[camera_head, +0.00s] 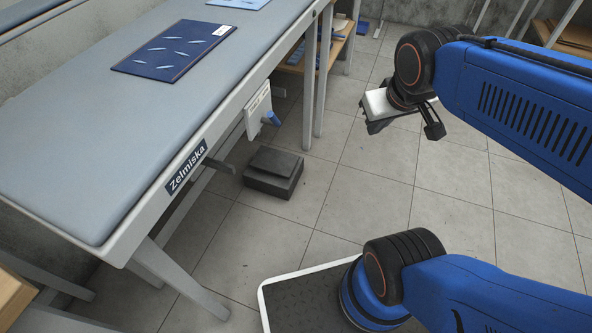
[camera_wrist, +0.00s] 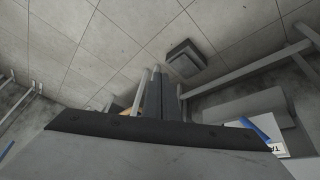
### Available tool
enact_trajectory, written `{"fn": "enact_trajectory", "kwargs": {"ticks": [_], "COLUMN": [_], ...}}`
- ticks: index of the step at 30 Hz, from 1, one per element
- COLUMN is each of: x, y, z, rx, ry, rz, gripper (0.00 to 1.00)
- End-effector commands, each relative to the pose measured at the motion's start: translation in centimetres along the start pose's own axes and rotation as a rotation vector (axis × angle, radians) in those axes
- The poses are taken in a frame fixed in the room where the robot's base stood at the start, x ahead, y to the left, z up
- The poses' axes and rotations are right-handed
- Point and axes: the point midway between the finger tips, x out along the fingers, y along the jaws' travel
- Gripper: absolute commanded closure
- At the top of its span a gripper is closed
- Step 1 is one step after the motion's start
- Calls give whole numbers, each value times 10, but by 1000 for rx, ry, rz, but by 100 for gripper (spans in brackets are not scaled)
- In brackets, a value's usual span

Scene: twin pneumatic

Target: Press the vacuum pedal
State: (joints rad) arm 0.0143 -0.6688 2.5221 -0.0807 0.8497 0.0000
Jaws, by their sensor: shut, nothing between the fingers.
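The vacuum pedal is most likely the dark grey box (camera_head: 272,172) with a sloped top, on the tiled floor beside the table legs. It also shows in the wrist view as a dark box (camera_wrist: 185,58) at the upper middle. My gripper (camera_head: 374,125) hangs in the air to the right of the box and higher, clearly apart from it. In the wrist view its fingers (camera_wrist: 163,88) are close together with nothing between them. The fingertips are hard to make out in the head view.
A grey padded table (camera_head: 110,130) fills the left, with a dark blue folder (camera_head: 174,50) on top. A white unit (camera_head: 257,110) with a blue lever (camera_head: 271,119) hangs under its edge. A wooden shelf stands behind. The floor (camera_head: 380,180) between my arm and the box is clear.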

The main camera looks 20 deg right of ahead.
Motion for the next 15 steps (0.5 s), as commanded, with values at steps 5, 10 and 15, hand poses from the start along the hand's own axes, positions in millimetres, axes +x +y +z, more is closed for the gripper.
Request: {"fn": "enact_trajectory", "kwargs": {"ticks": [5, 10, 15], "x": [36, 72, 112], "y": [20, 36, 48], "z": [-44, -83, -117], "rx": [-56, -123, -197], "ry": [18, 44, 68], "rz": [64, 108, 134], "gripper": [100, 100, 100]}}
